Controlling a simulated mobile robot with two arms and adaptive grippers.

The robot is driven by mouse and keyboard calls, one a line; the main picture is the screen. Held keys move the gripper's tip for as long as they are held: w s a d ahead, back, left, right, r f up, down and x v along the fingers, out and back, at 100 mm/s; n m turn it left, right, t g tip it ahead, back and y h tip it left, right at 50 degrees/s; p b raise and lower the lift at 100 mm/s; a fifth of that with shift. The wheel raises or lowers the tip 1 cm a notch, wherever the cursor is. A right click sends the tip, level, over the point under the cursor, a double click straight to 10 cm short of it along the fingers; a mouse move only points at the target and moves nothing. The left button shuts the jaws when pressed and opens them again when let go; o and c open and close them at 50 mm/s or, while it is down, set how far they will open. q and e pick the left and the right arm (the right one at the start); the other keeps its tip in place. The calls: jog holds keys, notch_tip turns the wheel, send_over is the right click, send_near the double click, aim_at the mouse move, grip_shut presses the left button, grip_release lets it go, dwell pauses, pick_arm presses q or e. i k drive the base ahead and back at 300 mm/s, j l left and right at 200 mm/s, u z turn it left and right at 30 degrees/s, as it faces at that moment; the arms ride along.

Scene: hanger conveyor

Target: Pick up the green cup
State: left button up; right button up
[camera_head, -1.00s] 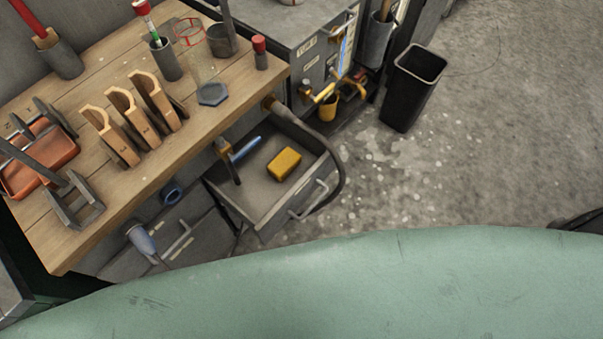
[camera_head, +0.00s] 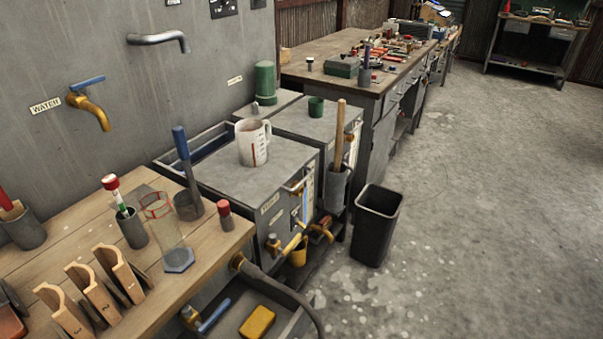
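Neither of my grippers is in view.
A wooden bench (camera_head: 205,240) at the lower left holds wooden racks, a glass cylinder and tools. A black bin (camera_head: 376,226) stands on the floor right of the boxes. A cluttered workbench (camera_head: 330,60) runs behind. The concrete floor (camera_head: 480,200) at right is open.

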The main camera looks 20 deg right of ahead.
aim_at(315, 104)
jog(key=z, duration=0.5)
jog(key=l+z, duration=0.1)
jog(key=z, duration=0.35)
jog(key=i+z, duration=0.1)
jog(key=z, duration=1.35)
jog(key=i+z, duration=0.1)
jog(key=z, duration=0.9)
jog(key=j+z, duration=0.1)
jog(key=z, duration=0.3)
jog(key=i+j+z, duration=0.1)
jog(key=z, duration=0.3)
jog(key=j+z, duration=0.15)
jog(key=z, duration=0.2)
jog(key=j, duration=0.5)
jog(key=i+j, duration=0.15)
jog(key=j, duration=0.4)
jog(key=j+u, duration=0.25)
jog(key=u, duration=0.15)
jog(key=j+u, duration=0.2)
jog(key=u, duration=0.2)
jog(key=j+u, duration=0.25)
jog(key=u, duration=0.15)
jog(key=i+j+u, duration=0.1)
jog(key=u, duration=0.3)
jog(key=j, duration=0.1)
